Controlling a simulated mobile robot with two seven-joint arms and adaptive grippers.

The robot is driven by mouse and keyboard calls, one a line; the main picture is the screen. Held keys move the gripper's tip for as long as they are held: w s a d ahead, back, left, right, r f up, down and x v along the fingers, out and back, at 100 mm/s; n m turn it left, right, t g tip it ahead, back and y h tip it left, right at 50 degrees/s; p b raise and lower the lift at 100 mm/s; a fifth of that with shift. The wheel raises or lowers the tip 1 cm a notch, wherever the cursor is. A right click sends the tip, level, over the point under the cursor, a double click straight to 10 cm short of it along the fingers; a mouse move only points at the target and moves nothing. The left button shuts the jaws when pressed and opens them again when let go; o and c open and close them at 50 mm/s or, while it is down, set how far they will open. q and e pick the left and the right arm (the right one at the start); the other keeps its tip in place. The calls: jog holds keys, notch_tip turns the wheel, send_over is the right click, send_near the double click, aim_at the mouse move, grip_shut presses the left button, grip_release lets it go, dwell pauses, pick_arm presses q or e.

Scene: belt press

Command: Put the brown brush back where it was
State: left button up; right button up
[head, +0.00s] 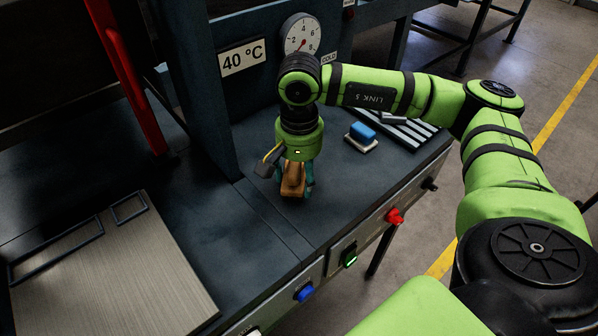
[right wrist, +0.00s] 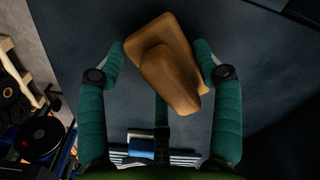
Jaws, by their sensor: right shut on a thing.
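The brown brush (head: 291,181) has a wooden-looking block with a rounded grip on top. My right gripper (head: 297,184) points down over the dark bench top and is shut on it. My left gripper is in neither view.
A blue brush with a pale base (head: 362,134) stands at the right, beside a ribbed rack (head: 405,128). A plate with dark frames (head: 130,270) lies at the left. A red lever (head: 130,75), gauge (head: 301,36) and red knob (head: 394,216) surround the bench top.

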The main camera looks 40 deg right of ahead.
aim_at(299, 168)
jog(key=o, duration=1.1)
jog(key=shift+r+p, duration=0.15)
jog(key=shift+p, duration=0.15)
notch_tip(299, 168, up, 11)
jog(key=b, duration=0.2)
jog(key=shift+r+b, duration=0.15)
jog(key=shift+b, duration=0.15)
jog(key=shift+r, duration=0.4)
